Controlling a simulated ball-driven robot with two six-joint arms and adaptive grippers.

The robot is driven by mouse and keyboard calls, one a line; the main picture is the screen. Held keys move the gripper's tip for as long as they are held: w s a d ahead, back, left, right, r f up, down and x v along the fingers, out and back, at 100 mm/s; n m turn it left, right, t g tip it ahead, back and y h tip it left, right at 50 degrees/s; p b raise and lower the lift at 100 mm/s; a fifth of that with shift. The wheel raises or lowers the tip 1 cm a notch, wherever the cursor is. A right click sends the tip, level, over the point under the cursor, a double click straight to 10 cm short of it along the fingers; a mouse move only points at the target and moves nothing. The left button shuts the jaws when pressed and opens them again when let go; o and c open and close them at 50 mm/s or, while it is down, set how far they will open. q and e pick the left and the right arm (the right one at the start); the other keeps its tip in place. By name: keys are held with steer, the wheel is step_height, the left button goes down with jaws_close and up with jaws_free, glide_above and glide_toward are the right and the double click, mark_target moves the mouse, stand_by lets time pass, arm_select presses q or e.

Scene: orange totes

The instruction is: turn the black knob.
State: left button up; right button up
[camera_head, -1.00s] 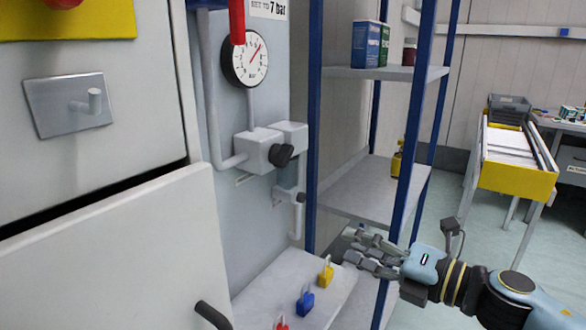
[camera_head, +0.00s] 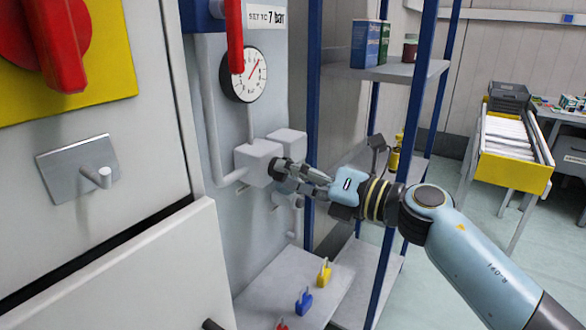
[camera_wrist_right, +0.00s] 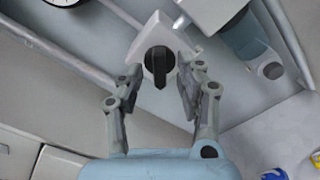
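The black knob (camera_wrist_right: 160,66) sits on the front of a light grey valve block (camera_head: 252,158) on the grey panel. In the right wrist view its grip bar points down in the picture. My right gripper (camera_wrist_right: 160,80) is open, with one finger on each side of the knob near the fingertips. Gaps show between the fingers and the knob. In the head view the right gripper (camera_head: 283,171) reaches the block and partly hides the knob. A round gauge (camera_head: 243,75) with a red needle hangs above, under a sign reading "SET TO 7 bar". My left gripper is not in view.
A red handle (camera_head: 234,35) hangs over the gauge's top. Yellow (camera_head: 324,274), blue (camera_head: 304,300) and red padlocks stand on the shelf below. A blue-posted rack (camera_head: 406,160) stands close behind my right arm. A grey cabinet (camera_head: 120,215) fills the left.

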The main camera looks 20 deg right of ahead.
steer(key=shift+w+a, duration=0.1)
steer(key=shift+w, duration=0.05)
steer(key=shift+c, duration=0.4)
jaws_close()
steer(key=shift+m+p, duration=0.9)
steer(key=shift+p, duration=0.3)
steer(key=shift+o, duration=0.4)
jaws_free()
